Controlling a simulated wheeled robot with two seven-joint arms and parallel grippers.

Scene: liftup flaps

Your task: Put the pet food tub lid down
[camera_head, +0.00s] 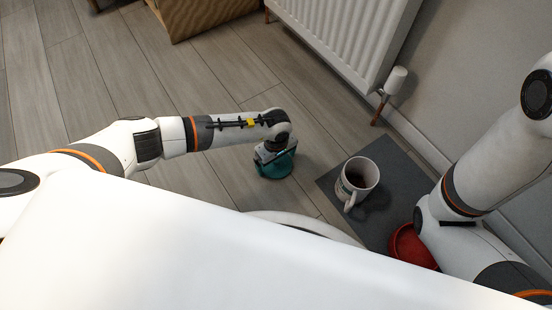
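A round teal thing (273,183), which looks like the pet food tub or its lid, is on or just above the wooden floor near the middle of the view. I cannot tell which of the two it is. My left gripper (272,156) comes in from the left and is directly over it, pointing down. The wrist hides the fingers and part of the teal thing, so I cannot tell whether they are open or touch it. My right arm is at the right edge, and its gripper is not in view.
A white mug (357,181) with dark brown contents stands on a grey mat (334,182). A red bowl (408,246) is on the mat, partly behind my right arm. A white radiator (345,35) and a wall bound the right. Floor at left is clear.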

